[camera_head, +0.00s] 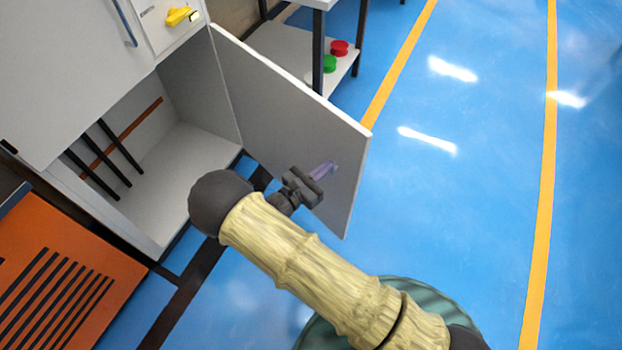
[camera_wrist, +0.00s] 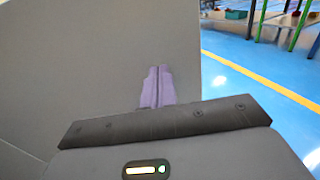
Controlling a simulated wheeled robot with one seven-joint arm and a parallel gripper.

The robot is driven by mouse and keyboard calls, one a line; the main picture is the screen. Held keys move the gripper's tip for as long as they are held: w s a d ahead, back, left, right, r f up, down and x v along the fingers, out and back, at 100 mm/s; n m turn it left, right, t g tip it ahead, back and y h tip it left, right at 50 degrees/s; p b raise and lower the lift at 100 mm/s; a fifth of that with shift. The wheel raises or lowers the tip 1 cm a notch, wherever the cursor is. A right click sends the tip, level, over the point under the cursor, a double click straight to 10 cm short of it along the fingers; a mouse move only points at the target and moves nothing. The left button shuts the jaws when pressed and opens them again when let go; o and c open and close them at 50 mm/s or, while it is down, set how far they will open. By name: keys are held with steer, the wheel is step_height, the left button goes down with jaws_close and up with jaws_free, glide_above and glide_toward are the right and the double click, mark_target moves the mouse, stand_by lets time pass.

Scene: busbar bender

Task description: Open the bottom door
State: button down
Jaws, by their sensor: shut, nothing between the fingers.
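The bottom door (camera_head: 290,120) is a grey panel standing wide open, swung out to the right of the cabinet's lower compartment (camera_head: 165,165). Its inner face shows in the head view, and a grey panel face also fills the left and middle of the wrist view (camera_wrist: 90,60). My gripper (camera_head: 333,166) is in front of the door's inner face, near its free edge. Its purple fingers are together and empty in the wrist view (camera_wrist: 157,87). I cannot tell whether the fingertips touch the panel.
An upper door with a blue handle (camera_head: 125,22) is closed above the compartment. A yellow knob (camera_head: 180,16) sits beside it. A table with red (camera_head: 339,47) and green (camera_head: 328,64) buttons stands behind the door. An orange vented panel (camera_head: 65,275) is lower left. Blue floor to the right is clear.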

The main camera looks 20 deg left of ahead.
mark_target(343, 154)
steer(key=shift+x, duration=2.3)
